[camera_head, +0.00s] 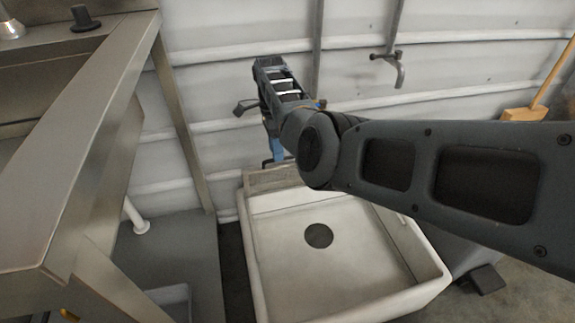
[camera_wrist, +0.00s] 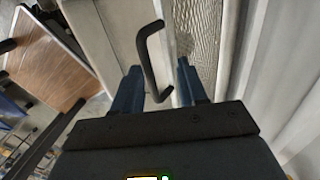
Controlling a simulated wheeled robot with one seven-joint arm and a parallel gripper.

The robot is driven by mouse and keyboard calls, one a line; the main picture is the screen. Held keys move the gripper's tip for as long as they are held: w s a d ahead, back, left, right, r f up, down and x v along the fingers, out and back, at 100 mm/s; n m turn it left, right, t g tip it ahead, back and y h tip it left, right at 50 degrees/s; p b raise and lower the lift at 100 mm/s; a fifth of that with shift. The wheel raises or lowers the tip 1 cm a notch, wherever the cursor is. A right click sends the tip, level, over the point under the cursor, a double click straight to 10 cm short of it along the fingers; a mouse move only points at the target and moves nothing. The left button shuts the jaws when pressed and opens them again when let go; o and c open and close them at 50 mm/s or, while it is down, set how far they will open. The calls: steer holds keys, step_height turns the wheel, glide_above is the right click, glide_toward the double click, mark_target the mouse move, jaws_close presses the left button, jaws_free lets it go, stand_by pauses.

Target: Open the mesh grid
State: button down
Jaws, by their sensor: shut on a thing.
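The mesh grid (camera_head: 277,179) is a grey textured panel at the back edge of the white basin (camera_head: 285,275) in the head view. It shows as a wavy wire surface (camera_wrist: 203,40) at the top of the wrist view. A dark C-shaped handle (camera_wrist: 147,64) stands beside it, between my blue fingers. My gripper (camera_head: 274,160) points down behind the basin, mostly hidden by my own wrist and arm. In the wrist view my gripper (camera_wrist: 158,88) is shut on the handle. The exact contact and the handle's mounting are partly hidden.
A steel counter (camera_head: 100,110) runs along the left. A pale ribbed wall (camera_head: 225,80) with a tap (camera_head: 399,72) stands close behind my gripper. The basin is empty, with a dark round drain (camera_head: 318,236). A broom (camera_head: 525,113) leans at the far right.

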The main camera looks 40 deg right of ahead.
steer(key=shift+w+d+f+b, duration=0.15)
steer(key=shift+w+d+b, duration=0.15)
steer(key=shift+w+b, duration=0.4)
steer(key=shift+w+d+f+b, duration=0.15)
steer(key=shift+w+d+b, duration=0.15)
steer(key=shift+w+b, duration=0.45)
steer(key=shift+w+d+f+b, duration=0.15)
steer(key=shift+w+d+b, duration=0.2)
steer(key=shift+b, duration=0.65)
steer(key=c, duration=1.2)
jaws_free()
steer(key=shift+w+r, duration=0.1)
steer(key=shift+r, duration=0.05)
steer(key=shift+o, duration=0.2)
steer(key=shift+r, duration=0.1)
steer(key=shift+r, duration=0.1)
step_height(320, 180, up, 7)
steer(key=w+p, duration=0.1)
steer(key=p, duration=0.1)
steer(key=shift+w+d+r, duration=0.15)
steer(key=shift+d+r, duration=0.05)
steer(key=shift+d, duration=0.15)
